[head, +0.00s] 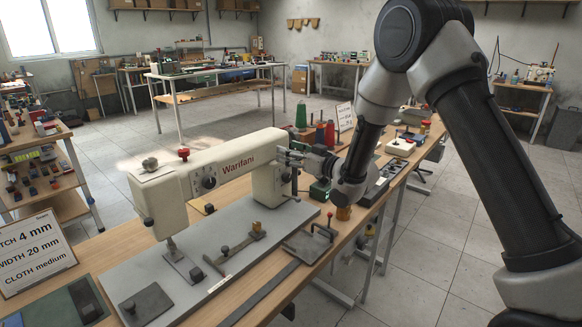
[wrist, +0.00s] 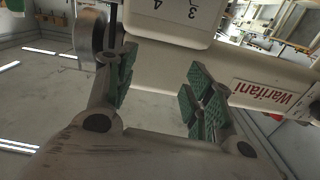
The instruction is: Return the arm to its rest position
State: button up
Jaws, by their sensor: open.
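My arm comes in from the right of the head view, bent at the elbow, with its wrist low over the bench. The sewing machine (wrist: 210,68) shows upside down behind the fingers. A round metal wheel (wrist: 90,28) is close to the left finger. I cannot tell whether any finger touches the machine.
The machine stands on a grey plate (head: 212,258) on a wooden bench (head: 104,250). Thread cones (head: 301,115) and small devices stand behind my wrist. A sign (head: 37,255) stands at the front left. The tiled floor (head: 425,262) right of the bench is largely open.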

jog(key=shift+r, duration=0.4)
jog(key=w+d+r+m+t+h, duration=0.1)
jog(key=d+r+h, duration=0.25)
jog(key=d, duration=0.25)
jog(key=d+r+m+h, duration=0.1)
jog(key=d+r+h, duration=0.1)
jog(key=d+r, duration=0.35)
jog(key=s+d+r+m+g+h, duration=0.1)
jog(key=s+d+r+m+h, duration=0.2)
jog(key=d, duration=0.5)
jog(key=s+d+h, duration=0.3)
jog(key=s+d, duration=0.3)
jog(key=d, duration=0.2)
jog(key=s+d+m+g+h, duration=0.1)
jog(key=s+d, duration=0.3)
jog(key=s, duration=0.7)
jog(key=s+d+f+m+g, duration=0.1)
jog(key=s+d+m+g, duration=0.1)
jog(key=s, duration=0.9)
jog(key=s+d+m+g+h, duration=0.1)
jog(key=s+d+g, duration=0.2)
jog(key=s+d, duration=0.3)
jog(key=s, duration=0.4)
jog(key=shift+s+d+f+m+g+h, duration=0.3)
jog(key=shift+s+f+g+h, duration=0.05)
jog(key=shift+s+g, duration=0.05)
